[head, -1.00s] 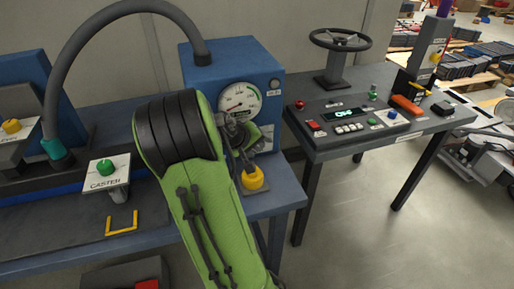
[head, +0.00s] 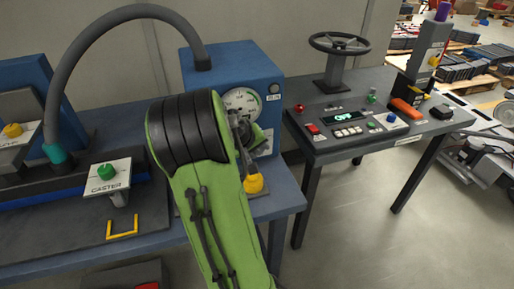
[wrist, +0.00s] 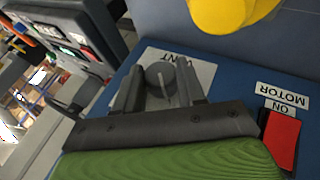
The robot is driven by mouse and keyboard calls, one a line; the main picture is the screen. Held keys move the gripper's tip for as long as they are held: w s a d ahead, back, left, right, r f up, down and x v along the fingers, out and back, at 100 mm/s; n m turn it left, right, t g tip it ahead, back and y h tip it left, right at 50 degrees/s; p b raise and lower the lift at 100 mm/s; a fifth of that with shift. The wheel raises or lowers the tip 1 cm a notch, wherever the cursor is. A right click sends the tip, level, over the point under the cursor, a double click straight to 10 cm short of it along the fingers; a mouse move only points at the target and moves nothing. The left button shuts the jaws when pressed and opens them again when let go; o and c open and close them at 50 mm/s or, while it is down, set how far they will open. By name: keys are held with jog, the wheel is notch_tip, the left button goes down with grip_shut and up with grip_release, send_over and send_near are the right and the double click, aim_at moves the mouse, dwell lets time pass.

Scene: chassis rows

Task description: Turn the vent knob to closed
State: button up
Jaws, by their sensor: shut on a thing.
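The vent knob (wrist: 160,80) is a round grey knob with a pale pointer line, on a white plate (wrist: 205,72) on the blue box face. The plate's lettering is partly covered and only its end shows. My gripper (wrist: 158,88) has its two dark fingers on either side of the knob and is shut on it. In the head view my gripper (head: 243,135) is at the front of the blue box (head: 232,65), below the gauge. The knob is hidden there by my arm, and its labelled positions cannot be read.
A red switch (wrist: 281,138) labelled MOTOR ON sits close beside my gripper. A yellow knob (head: 254,184) is just below my gripper. The white gauge (head: 243,101) is partly covered by my arm. A control console with a handwheel (head: 340,44) stands to the right.

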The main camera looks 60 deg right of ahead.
jog(key=t+y, duration=0.1)
jog(key=y+p, duration=0.1)
jog(key=m+t+y, duration=0.1)
jog(key=shift+s+d+r+t+p, duration=0.25)
jog(key=shift+s+d+t+p, duration=0.05)
jog(key=shift+s+p, duration=0.1)
jog(key=t+y+p, duration=0.2)
jog(key=p, duration=0.1)
jog(key=shift+s+d+m+t+y, duration=0.15)
jog(key=shift+m+t+y, duration=0.15)
jog(key=t+y+p, duration=0.1)
jog(key=p, duration=0.1)
jog(key=m+t+y+p, duration=0.1)
jog(key=t+p, duration=0.1)
jog(key=p, duration=0.1)
jog(key=shift+s+d+y, duration=0.15)
jog(key=shift+y, duration=0.25)
jog(key=t+y+p, duration=0.1)
jog(key=p, duration=0.1)
jog(key=t+y+p, duration=0.1)
jog(key=t+p, duration=0.1)
jog(key=shift+s+d+f+m, duration=0.1)
jog(key=shift+d+f+m, duration=0.05)
jog(key=shift+f+m, duration=0.25)
jog(key=o, duration=1.1)
jog(key=shift+c, duration=0.2)
